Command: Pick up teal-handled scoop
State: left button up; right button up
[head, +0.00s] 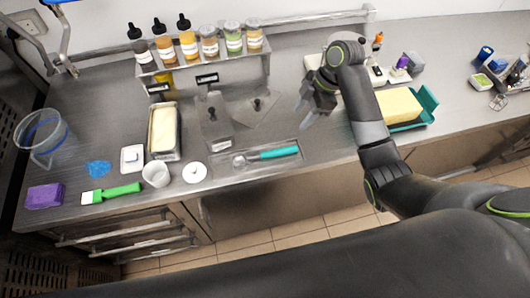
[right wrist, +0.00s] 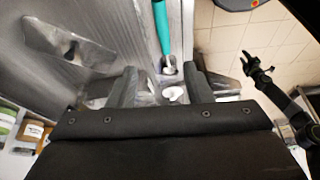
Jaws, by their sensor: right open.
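The teal-handled scoop (head: 272,154) lies in a shallow recessed metal tray near the counter's front edge, its metal head at the left end. In the right wrist view its teal handle (right wrist: 162,28) runs down from the top edge, with the metal head ahead of the gap between my fingers. My right gripper (head: 313,104) is open and empty, above the counter behind and to the right of the scoop, apart from it. In the right wrist view a dark gripper (right wrist: 257,68) at the right, apparently my left one, is too small to read.
A white round lid (head: 195,172), a cup (head: 156,174) and a green-handled spatula (head: 112,194) lie left of the scoop. A bottle rack (head: 205,69) stands behind. A teal tray (head: 428,103) with a yellow block is at the right. The counter just right of the scoop is clear.

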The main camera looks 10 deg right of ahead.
jog(key=r, duration=0.1)
jog(key=b, duration=0.8)
send_near(277, 151)
jog(key=shift+w+a+f+n, duration=0.2)
jog(key=shift+w+a+f, duration=0.05)
jog(key=shift+f, duration=0.15)
jog(key=shift+w+a+f+n, duration=0.2)
jog(key=shift+f, duration=0.2)
jog(key=shift+a+f+p, duration=0.35)
jog(key=shift+f+p, duration=0.15)
jog(key=shift+f, duration=0.15)
jog(key=p+x, duration=0.1)
jog(key=x, duration=0.1)
jog(key=s+p+x, duration=0.1)
jog(key=x, duration=0.2)
jog(key=shift+d+f, duration=0.15)
jog(key=shift+f, duration=0.2)
jog(key=shift+f, duration=0.1)
grip_shut()
